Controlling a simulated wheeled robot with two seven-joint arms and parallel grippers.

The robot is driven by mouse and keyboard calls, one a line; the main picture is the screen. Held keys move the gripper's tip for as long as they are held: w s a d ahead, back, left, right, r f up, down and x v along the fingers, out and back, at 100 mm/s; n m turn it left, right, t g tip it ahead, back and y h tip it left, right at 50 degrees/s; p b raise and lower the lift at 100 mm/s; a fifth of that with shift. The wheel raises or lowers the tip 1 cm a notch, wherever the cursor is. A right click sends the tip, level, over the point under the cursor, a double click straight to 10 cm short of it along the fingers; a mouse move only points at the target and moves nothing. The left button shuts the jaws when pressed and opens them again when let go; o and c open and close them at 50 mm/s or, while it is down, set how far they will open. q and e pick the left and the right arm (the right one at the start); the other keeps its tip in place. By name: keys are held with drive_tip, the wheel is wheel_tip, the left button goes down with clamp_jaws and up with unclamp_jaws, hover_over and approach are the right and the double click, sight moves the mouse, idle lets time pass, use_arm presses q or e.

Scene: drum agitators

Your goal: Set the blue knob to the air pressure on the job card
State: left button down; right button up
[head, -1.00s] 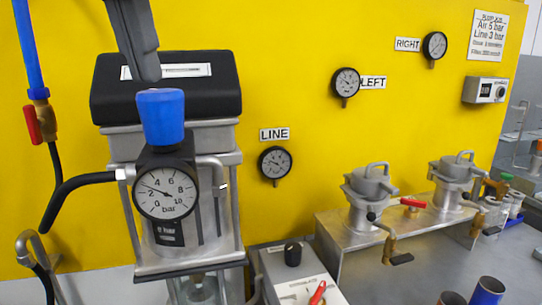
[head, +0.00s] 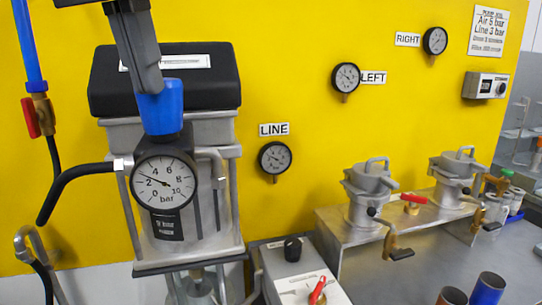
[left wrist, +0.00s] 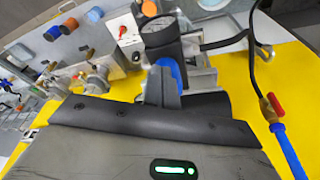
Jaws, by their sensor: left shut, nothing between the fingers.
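The blue knob (head: 161,112) stands upright on the dark regulator above the round pressure gauge (head: 164,183). The gauge needle points left, between 2 and 4 bar. My left gripper (head: 150,88) is shut and empty, its tip over the top of the knob and hiding part of it. I cannot tell whether it touches. In the left wrist view the gripper (left wrist: 164,88) covers much of the knob (left wrist: 174,72). The job card (head: 489,30) at the upper right reads Air 5 bar and Line 3 bar. My right gripper is not in view.
A black padded housing (head: 215,85) stands right behind the knob. A black hose (head: 75,182) joins the regulator from the left. Gauges marked LINE (head: 275,158), LEFT (head: 346,77) and RIGHT (head: 435,41) hang on the yellow wall. Metal cups (head: 370,190) stand on a bench at right.

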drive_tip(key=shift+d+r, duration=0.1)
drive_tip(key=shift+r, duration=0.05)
use_arm(q)
drive_tip(key=shift+w, duration=0.1)
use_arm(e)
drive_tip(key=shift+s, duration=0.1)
use_arm(q)
drive_tip(key=shift+a+r+p, duration=0.15)
drive_tip(key=shift+a+p, duration=0.05)
drive_tip(key=shift+p, duration=0.35)
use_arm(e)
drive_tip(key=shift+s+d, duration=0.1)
use_arm(q)
drive_tip(key=shift+a, duration=0.7)
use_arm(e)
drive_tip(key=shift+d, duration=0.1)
use_arm(q)
drive_tip(key=shift+w+a, duration=0.3)
drive_tip(key=shift+a, duration=0.3)
drive_tip(key=shift+s+a, duration=0.15)
drive_tip(key=shift+a, duration=0.1)
drive_tip(key=shift+w+v, duration=0.2)
drive_tip(key=shift+v, duration=0.75)
drive_tip(key=shift+w+v, duration=0.2)
drive_tip(key=shift+v, duration=0.75)
drive_tip(key=shift+w+v, duration=0.2)
drive_tip(key=shift+v, duration=0.75)
